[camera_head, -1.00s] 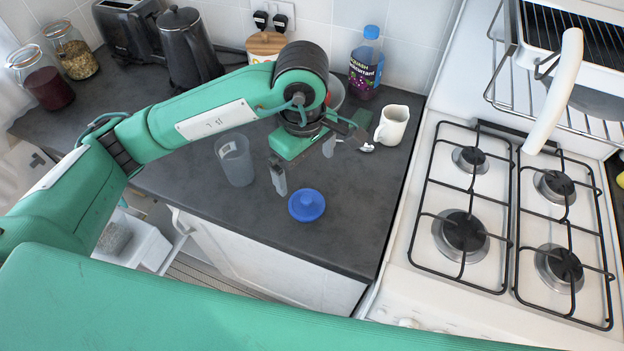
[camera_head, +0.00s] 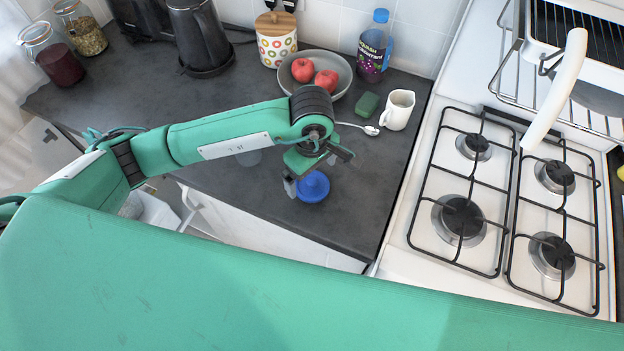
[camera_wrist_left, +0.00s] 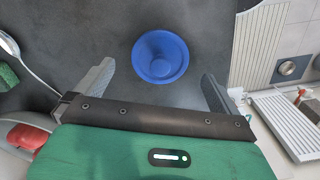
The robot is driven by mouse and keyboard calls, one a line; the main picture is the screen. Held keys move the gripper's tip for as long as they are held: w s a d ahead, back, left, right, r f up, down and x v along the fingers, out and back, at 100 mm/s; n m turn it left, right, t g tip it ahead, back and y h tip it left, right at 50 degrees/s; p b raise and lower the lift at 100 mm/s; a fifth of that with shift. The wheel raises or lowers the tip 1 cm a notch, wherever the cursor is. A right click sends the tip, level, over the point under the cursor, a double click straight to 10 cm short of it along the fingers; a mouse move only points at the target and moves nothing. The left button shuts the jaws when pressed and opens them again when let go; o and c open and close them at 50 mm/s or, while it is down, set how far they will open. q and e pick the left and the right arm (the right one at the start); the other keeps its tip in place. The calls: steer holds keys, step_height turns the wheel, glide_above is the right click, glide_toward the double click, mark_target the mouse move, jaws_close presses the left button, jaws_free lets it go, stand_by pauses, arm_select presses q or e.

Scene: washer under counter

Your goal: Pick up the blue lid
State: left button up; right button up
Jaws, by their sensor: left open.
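The blue lid (camera_head: 313,187) is round with a raised knob and lies on the dark counter near its front edge. My left gripper (camera_head: 311,183) is over the lid in the head view and partly covers its back edge. In the left wrist view the lid (camera_wrist_left: 161,57) lies a little beyond and between the two fingers of my gripper (camera_wrist_left: 159,88). The fingers are spread wide, with nothing between them and no visible touch on the lid. My right gripper is not in view.
A spoon (camera_head: 363,127), a green sponge (camera_head: 367,106), a white mug (camera_head: 397,110) and a grey bowl of red apples (camera_head: 341,68) stand further back. The gas hob (camera_head: 425,243) is to the right.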

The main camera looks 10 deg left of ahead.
mark_target(312, 180)
arm_select(q)
steer(key=shift+f+p, duration=0.45)
steer(key=shift+f, duration=1.15)
steer(key=c, duration=0.9)
steer(key=shift+r, duration=0.15)
